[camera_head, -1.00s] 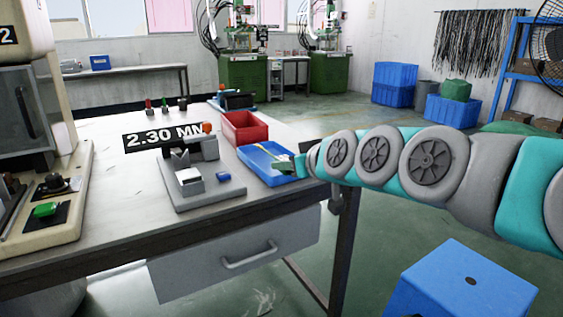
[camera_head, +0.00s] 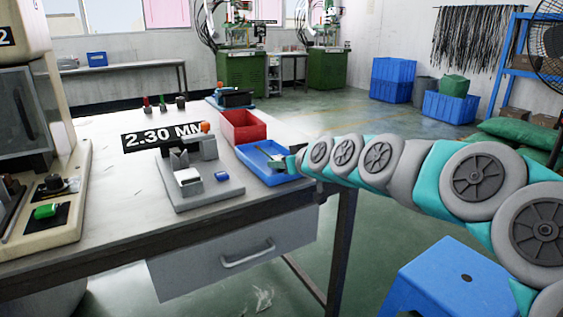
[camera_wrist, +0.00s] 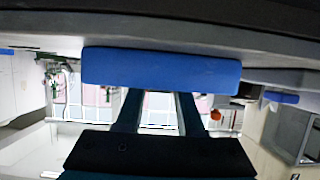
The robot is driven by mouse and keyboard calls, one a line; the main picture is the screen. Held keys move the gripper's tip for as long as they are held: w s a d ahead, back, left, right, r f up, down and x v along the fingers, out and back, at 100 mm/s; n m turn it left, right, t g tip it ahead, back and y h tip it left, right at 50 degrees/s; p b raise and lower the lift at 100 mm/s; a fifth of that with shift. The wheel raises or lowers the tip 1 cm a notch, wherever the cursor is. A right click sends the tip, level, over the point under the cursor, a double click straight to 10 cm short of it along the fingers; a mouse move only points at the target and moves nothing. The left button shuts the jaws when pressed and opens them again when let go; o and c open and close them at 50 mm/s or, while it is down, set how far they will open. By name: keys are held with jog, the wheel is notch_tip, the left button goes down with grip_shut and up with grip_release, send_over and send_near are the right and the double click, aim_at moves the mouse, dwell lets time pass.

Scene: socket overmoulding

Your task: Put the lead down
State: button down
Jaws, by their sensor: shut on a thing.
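My gripper (camera_head: 273,159) is over the blue tray (camera_head: 251,166) at the right edge of the workbench, low and close to the tray. In the wrist view my two dark fingers (camera_wrist: 160,108) reach toward the tray's blue wall (camera_wrist: 160,68), which spans the top middle. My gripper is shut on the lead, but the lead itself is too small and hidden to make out. I cannot tell whether it touches the tray floor.
A red bin (camera_head: 240,127) stands just behind the tray. A grey fixture (camera_head: 207,189) with a small blue part (camera_head: 222,176) sits to the left, near a "2.30 MM" readout (camera_head: 163,136). A blue stool (camera_head: 462,280) is on the floor at right.

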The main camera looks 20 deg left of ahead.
jog(key=shift+f, duration=0.2)
jog(key=c, duration=0.5)
grip_release()
jog(key=shift+r, duration=0.1)
jog(key=shift+d+r, duration=0.1)
jog(key=shift+r, duration=0.1)
jog(key=b+v, duration=0.1)
jog(key=v, duration=1)
jog(key=shift+s+d, duration=0.3)
